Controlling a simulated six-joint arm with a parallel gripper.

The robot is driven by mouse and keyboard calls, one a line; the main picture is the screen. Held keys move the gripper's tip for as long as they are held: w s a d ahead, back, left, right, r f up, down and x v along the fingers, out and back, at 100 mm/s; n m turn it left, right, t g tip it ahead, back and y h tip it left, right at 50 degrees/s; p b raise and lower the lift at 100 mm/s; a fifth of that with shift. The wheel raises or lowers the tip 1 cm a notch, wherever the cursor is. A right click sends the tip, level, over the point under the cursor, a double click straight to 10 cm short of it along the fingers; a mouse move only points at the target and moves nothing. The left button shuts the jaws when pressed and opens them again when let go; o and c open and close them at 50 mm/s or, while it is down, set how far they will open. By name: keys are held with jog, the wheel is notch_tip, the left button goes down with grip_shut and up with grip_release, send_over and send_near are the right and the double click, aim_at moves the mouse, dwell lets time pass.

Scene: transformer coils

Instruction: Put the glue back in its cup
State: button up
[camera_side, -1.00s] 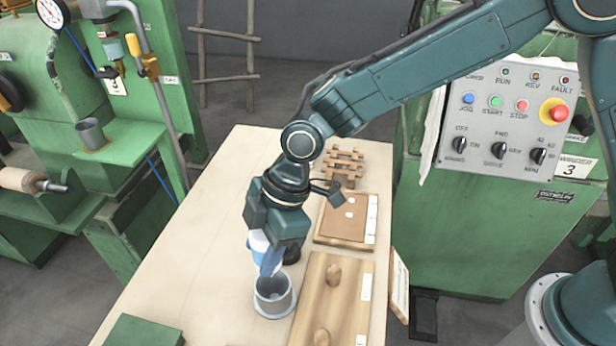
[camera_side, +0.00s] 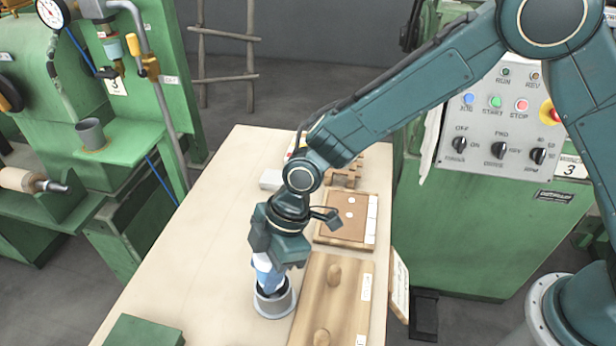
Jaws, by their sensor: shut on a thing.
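The cup (camera_side: 276,304) is a grey, round, open-topped cup standing upright on the wooden table. My gripper (camera_side: 269,272) is directly above it, pointing down, and is shut on the glue (camera_side: 264,263), a white and blue bottle. The lower end of the glue is at or inside the cup's mouth; the cup's front rim hides how deep it sits. The fingers cover much of the glue, and a dark part shows at the cup's opening.
A green block (camera_side: 145,331) is at the front left. The table's left side is clear.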

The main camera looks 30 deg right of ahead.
jog(key=shift+f, duration=0.8)
jog(key=o, duration=1.1)
jog(key=shift+r, duration=0.15)
jog(key=shift+v, duration=6.8)
jog(key=shift+w, duration=0.1)
